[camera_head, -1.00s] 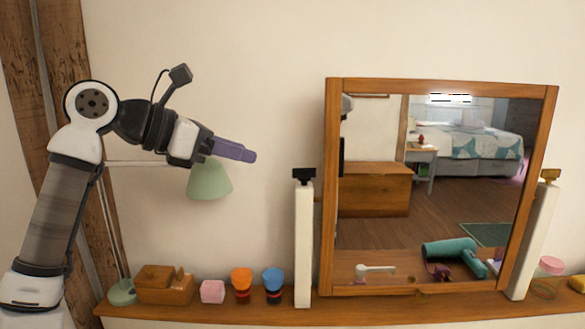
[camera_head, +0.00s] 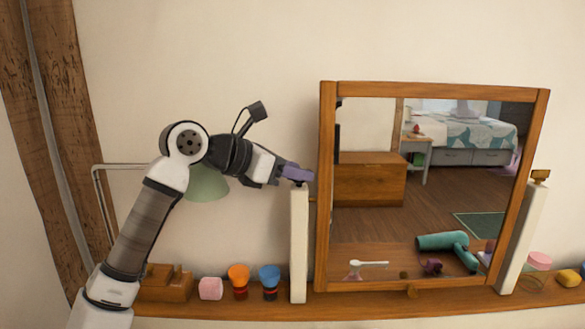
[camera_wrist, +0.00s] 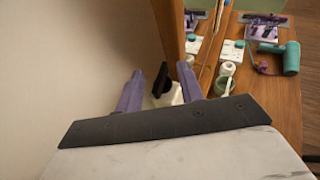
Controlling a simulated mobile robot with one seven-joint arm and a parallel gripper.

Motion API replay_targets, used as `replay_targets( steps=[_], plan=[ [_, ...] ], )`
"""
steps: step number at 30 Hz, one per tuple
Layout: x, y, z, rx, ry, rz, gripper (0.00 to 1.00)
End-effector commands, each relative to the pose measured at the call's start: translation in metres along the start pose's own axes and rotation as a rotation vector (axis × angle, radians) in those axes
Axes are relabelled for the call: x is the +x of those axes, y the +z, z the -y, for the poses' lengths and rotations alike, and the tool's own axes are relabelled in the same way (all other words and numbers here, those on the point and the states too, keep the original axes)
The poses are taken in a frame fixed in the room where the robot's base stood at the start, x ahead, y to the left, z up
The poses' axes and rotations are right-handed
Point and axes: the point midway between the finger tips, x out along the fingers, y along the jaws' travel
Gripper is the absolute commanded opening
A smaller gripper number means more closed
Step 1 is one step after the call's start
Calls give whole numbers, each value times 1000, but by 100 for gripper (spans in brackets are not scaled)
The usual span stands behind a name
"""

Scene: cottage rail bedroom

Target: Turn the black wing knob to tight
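The black wing knob (camera_wrist: 162,79) shows in the wrist view on top of a white post (camera_wrist: 172,98). Its wing looks roughly upright and slightly tilted. My gripper (camera_wrist: 160,70) is open, with one purple finger on each side of the knob and gaps visible between fingers and knob. In the head view my gripper (camera_head: 302,175) is at the top of the left white post (camera_head: 299,245), beside the mirror frame, and the fingers mostly hide the knob there. Whether a finger touches the knob cannot be told.
The wood-framed mirror (camera_head: 324,190) stands close right of the post. A brass-coloured knob (camera_head: 540,174) tops the right post. A green lamp is behind my arm.

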Motion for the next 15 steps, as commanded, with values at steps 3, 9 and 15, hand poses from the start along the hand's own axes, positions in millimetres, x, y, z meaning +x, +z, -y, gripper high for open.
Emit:
replay_targets(
  steps=[3,9,15],
  plan=[
    [0,0,0,0,0,0,34],
    [0,0,0,0,0,0,8],
    [0,0,0,0,0,0,0]
  ],
)
